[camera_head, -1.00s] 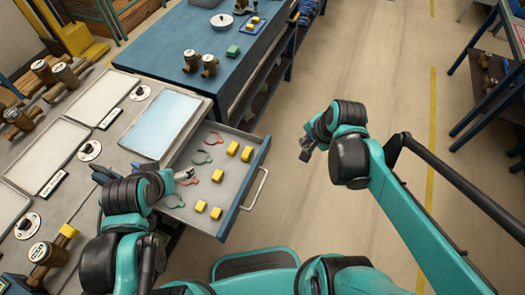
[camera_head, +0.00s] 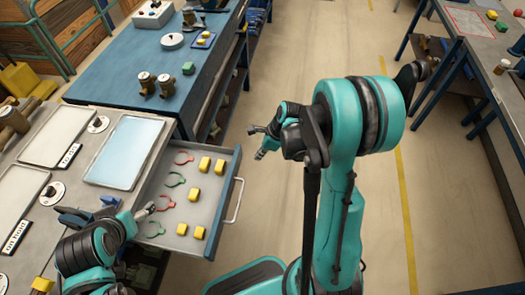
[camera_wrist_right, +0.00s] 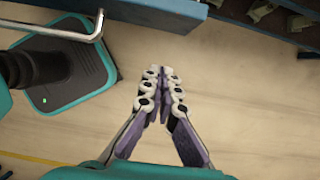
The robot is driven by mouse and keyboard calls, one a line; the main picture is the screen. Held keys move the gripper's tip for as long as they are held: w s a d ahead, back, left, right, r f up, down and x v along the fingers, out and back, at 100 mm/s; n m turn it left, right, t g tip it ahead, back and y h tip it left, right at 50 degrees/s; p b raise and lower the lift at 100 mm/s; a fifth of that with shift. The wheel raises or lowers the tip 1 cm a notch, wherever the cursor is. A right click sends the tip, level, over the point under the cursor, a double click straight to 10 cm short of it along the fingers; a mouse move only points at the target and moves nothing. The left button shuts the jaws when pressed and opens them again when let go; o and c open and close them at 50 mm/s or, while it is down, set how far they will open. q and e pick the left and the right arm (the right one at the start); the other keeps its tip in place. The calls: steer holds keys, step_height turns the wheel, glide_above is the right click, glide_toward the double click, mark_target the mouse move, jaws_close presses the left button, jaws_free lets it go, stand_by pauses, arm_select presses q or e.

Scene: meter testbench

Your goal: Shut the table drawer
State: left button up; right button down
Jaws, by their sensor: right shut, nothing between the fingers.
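The table drawer (camera_head: 224,213) is pulled out from the grey bench, with a blue front and a metal bar handle (camera_head: 237,201). The handle also shows at the upper left of the right wrist view (camera_wrist_right: 62,31). Several yellow blocks (camera_head: 204,164) and red and green rings (camera_head: 175,179) lie inside. My right gripper (camera_head: 259,143) is shut and empty, to the right of the drawer's far corner and apart from it. Its closed fingers show in the right wrist view (camera_wrist_right: 160,78). My left gripper (camera_head: 147,211) is by the drawer's left side near the bench edge; its finger gap is unclear.
The grey bench (camera_head: 90,172) carries panels, dials and brass meters. A blue table (camera_head: 115,82) with meters and a green block stands behind the drawer. Another table (camera_head: 478,62) is at the far right. The floor (camera_head: 275,200) right of the drawer is clear.

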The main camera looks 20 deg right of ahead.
mark_target(240, 160)
steer(key=shift+w+a+f+b, duration=0.25)
steer(key=shift+w+a+f, duration=0.25)
steer(key=shift+a, duration=0.2)
steer(key=shift+w+a+f+b, duration=0.2)
steer(key=shift+w+a+f, duration=0.2)
steer(key=shift+w+a, duration=0.2)
steer(key=shift+w+a+f+b, duration=0.25)
steer(key=shift+w+a+f, duration=0.2)
steer(key=shift+a, duration=0.3)
steer(key=shift+w+a, duration=0.3)
steer(key=shift+a, duration=0.2)
steer(key=w+a, duration=0.5)
steer(key=a, duration=0.2)
steer(key=w+a, duration=0.5)
steer(key=a, duration=0.2)
steer(key=w+a, duration=0.6)
steer(key=a, duration=0.2)
steer(key=shift+b, duration=0.35)
steer(key=shift+w+r, duration=0.1)
steer(key=shift+a, duration=0.1)
